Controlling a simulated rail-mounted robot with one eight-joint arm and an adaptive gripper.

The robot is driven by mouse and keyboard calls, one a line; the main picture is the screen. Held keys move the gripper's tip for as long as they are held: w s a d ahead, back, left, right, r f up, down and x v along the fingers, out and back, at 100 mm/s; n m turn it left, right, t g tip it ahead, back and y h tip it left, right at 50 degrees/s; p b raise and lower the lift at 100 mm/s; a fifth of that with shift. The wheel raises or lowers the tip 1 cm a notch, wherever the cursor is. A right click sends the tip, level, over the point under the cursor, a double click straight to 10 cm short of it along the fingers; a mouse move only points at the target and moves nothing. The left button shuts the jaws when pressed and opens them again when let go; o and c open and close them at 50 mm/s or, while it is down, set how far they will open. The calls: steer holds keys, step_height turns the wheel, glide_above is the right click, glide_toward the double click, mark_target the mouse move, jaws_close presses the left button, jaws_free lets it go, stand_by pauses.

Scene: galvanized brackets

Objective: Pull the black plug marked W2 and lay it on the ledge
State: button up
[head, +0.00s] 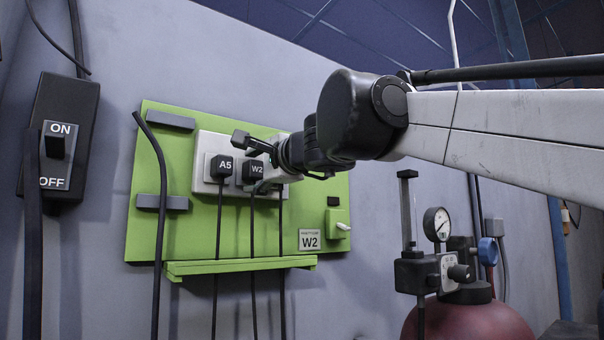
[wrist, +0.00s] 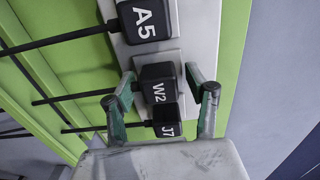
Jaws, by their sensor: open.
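The black plug marked W2 (head: 253,172) sits in a pale socket strip (head: 205,150) on a green wall board. In the wrist view, the W2 plug (wrist: 158,84) lies between the two spread fingers of my gripper (wrist: 161,80), with gaps visible on both sides. My gripper (head: 262,150) is open at the strip in the head view and partly covers its right end. A black cable hangs from W2. The green ledge (head: 240,265) runs along the board's bottom and looks bare apart from cables passing in front.
Plug A5 (head: 221,166) sits left of W2; plug J7 (wrist: 167,124) is on W2's other side, close to my fingers. A W2 label (head: 309,240) is on the board. A switch box (head: 57,145) is at left, a gauge (head: 437,224) and red tank at right.

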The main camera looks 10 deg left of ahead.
mark_target(258, 170)
steer(key=shift+c, duration=0.5)
jaws_close()
steer(key=shift+s+d, duration=0.1)
steer(key=shift+v, duration=2.9)
